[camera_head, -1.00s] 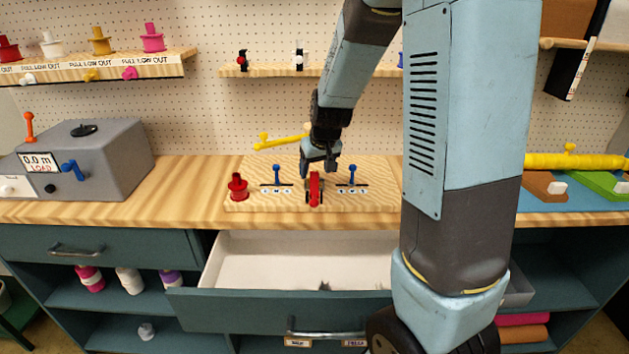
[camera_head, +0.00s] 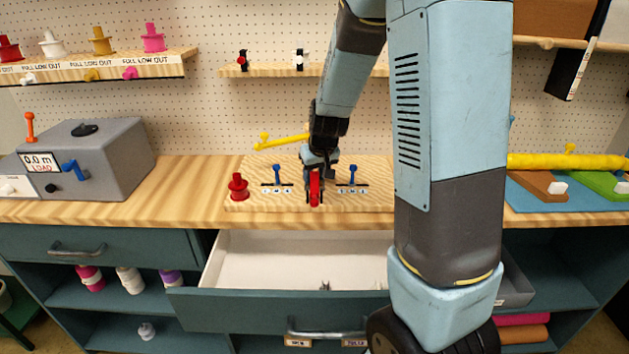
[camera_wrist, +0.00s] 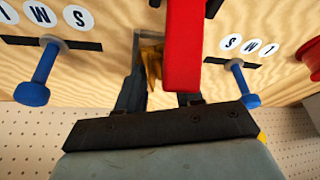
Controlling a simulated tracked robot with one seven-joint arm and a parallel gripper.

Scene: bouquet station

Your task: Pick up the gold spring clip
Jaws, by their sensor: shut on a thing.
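The gold spring clip (camera_wrist: 150,62) shows in the wrist view as a small gold piece between my gripper's fingers, beside the red lever (camera_wrist: 184,45). The red lever hides part of the clip and most of the right finger. My gripper (camera_wrist: 157,82) is shut on the clip, low over the wooden board. In the head view my gripper (camera_head: 316,172) is at the middle of the board, right behind the red lever (camera_head: 315,188), and the clip cannot be made out there.
Blue levers stand left (camera_head: 277,175) and right (camera_head: 352,175) of my gripper on the board (camera_head: 245,195). A red spool (camera_head: 237,187) is at the board's left end. An open drawer (camera_head: 290,262) juts out below. A yellow bar (camera_head: 282,142) is behind.

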